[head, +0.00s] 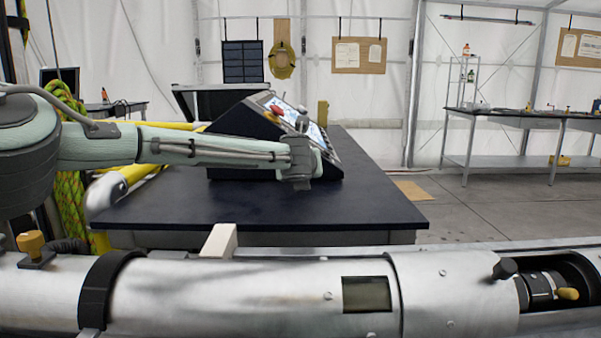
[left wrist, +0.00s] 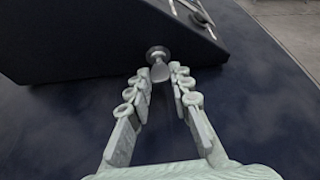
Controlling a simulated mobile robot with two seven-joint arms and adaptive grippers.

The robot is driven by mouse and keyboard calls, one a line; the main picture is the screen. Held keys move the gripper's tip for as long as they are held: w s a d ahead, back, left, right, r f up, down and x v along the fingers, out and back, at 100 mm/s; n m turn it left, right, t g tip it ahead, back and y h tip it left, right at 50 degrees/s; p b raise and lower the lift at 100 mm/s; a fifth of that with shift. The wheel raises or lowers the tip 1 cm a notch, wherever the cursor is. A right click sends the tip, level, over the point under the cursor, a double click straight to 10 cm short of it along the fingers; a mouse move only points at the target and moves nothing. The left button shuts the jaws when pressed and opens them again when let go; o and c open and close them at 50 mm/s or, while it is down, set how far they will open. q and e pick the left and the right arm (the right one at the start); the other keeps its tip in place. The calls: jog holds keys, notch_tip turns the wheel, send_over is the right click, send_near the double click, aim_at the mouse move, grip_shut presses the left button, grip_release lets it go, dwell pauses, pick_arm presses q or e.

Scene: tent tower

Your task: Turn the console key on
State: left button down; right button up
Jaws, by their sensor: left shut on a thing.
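The console (head: 235,118) is a black box with a sloped, lit panel on the dark table; its dark side also shows in the left wrist view (left wrist: 90,40). The console key (left wrist: 158,55) is a small grey metal key with a round collar, sticking out of the console's lower side face. My left gripper (left wrist: 160,74) has its two pale green fingers on either side of the key's flat end, shut on it. In the head view my left arm crosses in front of the console and hides the key. My right gripper is not in view.
The dark table (head: 370,200) is bare around the console. A large metal cylinder (head: 230,290) lies across the front. A red knob (head: 277,109) and a lever stand on the console's panel. A workbench (head: 530,112) is at the far right, with open floor before it.

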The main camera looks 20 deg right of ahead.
pick_arm(q)
jog(key=shift+m+y, duration=0.4)
jog(key=shift+r, duration=0.1)
dwell(0.3)
jog(key=c, duration=1.6)
grip_release()
jog(key=shift+c, duration=0.2)
jog(key=v, duration=1.2)
jog(key=shift+s, duration=0.1)
